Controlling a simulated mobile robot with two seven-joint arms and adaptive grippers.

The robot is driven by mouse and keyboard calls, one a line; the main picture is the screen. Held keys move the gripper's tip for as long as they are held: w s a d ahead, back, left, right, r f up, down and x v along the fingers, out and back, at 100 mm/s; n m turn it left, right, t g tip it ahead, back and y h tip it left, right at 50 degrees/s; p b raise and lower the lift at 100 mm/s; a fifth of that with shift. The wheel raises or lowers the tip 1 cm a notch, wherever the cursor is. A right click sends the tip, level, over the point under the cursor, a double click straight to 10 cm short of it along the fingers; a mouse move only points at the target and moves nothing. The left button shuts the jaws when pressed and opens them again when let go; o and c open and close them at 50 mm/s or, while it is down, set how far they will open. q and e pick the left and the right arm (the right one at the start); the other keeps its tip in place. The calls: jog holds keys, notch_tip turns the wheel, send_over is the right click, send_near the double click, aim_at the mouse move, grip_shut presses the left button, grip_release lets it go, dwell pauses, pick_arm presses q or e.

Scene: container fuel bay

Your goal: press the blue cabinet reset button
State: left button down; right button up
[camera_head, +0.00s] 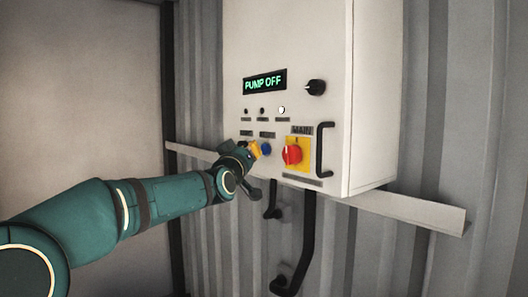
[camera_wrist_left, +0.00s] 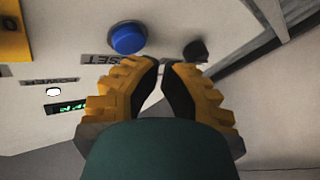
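The blue reset button (camera_head: 266,148) is on the front of the pale cabinet (camera_head: 285,40), left of the red MAIN switch (camera_head: 292,154). In the left wrist view the blue button (camera_wrist_left: 128,38) lies ahead and left of my fingertips, with a partly covered label (camera_wrist_left: 105,60) beside it. My left gripper (camera_head: 254,150) is close to the cabinet front, just left of the button in the head view. In the wrist view its yellow-backed fingers (camera_wrist_left: 162,63) are drawn together with a narrow gap and nothing between them. Contact with the panel cannot be told. My right gripper is not in view.
A dark round control (camera_wrist_left: 195,50) sits right of the blue button in the wrist view. The display (camera_head: 264,81) reads PUMP OFF, beside a black knob (camera_head: 316,87). One indicator lamp (camera_head: 282,110) glows white. A black handle (camera_head: 324,149) sticks out right of the MAIN switch.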

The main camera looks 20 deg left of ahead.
pick_arm(q)
jog(key=s+a+b, duration=0.1)
jog(key=s+b, duration=0.2)
jog(key=s+a+b, duration=0.1)
jog(key=shift+s+a, duration=0.2)
jog(key=shift+a, duration=0.1)
dwell(0.5)
jog(key=s+a+b, duration=0.1)
jog(key=s+a, duration=0.2)
jog(key=s, duration=0.3)
jog(key=shift+a, duration=0.25)
dwell(0.4)
jog(key=shift+w+f, duration=0.1)
jog(key=shift+f, duration=0.05)
